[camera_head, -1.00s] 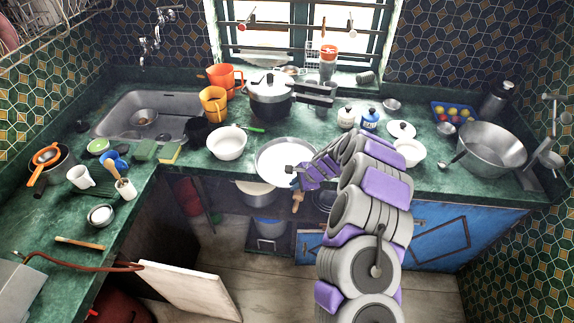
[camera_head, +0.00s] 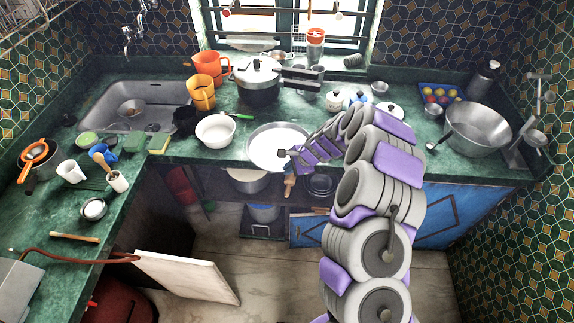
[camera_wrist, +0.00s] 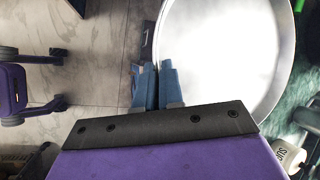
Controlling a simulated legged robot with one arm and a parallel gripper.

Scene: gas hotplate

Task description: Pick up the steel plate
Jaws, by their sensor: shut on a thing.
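The steel plate (camera_head: 268,142) is a round, shallow, shiny dish with a raised rim, at the counter's front edge in the head view. In the wrist view the plate (camera_wrist: 225,50) fills the upper right, with floor visible beside its left edge. My gripper (camera_head: 284,153) is at the plate's near right side. In the wrist view my gripper (camera_wrist: 157,82) has its blue fingers close together, shut on the plate's rim. I cannot tell whether the plate touches the counter. My arm hides part of its right side.
A white bowl (camera_head: 215,130) stands left of the plate and a pressure cooker (camera_head: 257,83) behind it. White lidded pots (camera_head: 390,112) and a large steel pan (camera_head: 476,131) stand to the right. A white board (camera_head: 185,276) leans below. Open floor lies in front of the counter.

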